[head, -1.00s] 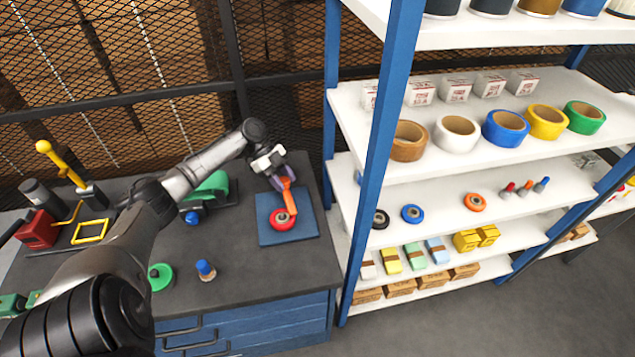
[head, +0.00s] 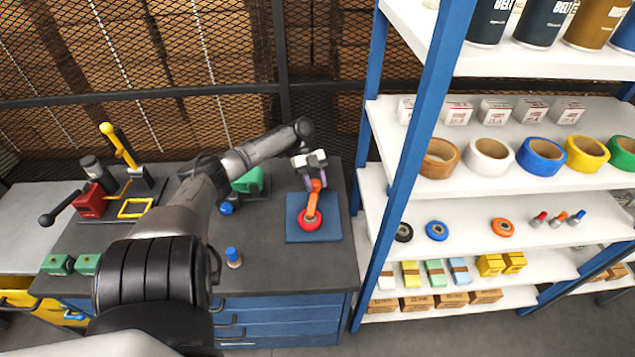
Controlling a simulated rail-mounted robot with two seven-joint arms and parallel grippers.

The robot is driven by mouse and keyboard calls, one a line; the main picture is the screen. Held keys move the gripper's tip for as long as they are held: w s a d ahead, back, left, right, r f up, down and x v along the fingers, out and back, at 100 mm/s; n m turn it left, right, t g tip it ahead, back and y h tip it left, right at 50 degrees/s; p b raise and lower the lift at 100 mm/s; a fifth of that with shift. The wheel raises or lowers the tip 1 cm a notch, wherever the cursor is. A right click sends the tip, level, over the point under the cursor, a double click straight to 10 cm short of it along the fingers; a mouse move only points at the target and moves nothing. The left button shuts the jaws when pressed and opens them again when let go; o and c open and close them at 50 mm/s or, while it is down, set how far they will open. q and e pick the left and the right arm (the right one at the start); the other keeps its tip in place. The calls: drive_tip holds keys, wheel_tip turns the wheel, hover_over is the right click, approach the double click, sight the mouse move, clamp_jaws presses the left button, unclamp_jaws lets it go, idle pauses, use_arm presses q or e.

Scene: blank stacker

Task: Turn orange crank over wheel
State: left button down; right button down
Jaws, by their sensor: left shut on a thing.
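The orange crank (head: 312,201) lies over the red wheel (head: 309,222), which sits on a square blue mat (head: 333,232) at the right end of the dark bench. The crank's lower end is over the wheel's hub; its upper end is at my left gripper (head: 315,182). My left gripper comes down from above and is shut on the crank's upper end. The fingertips partly cover that end. My right gripper is not in view.
A blue peg (head: 233,257) and a green machine part (head: 248,181) stand on the bench (head: 280,262) left of the mat. A red vise (head: 90,200) stands farther left. The white shelves (head: 455,208) with a blue post (head: 410,130) rise close on the right.

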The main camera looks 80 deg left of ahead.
use_arm(q)
drive_tip(key=shift+f, duration=0.1)
drive_tip(key=c, duration=0.7)
unclamp_jaws()
drive_tip(key=b+v, duration=0.1)
drive_tip(key=v, duration=1.3)
drive_tip(key=shift+b, duration=0.3)
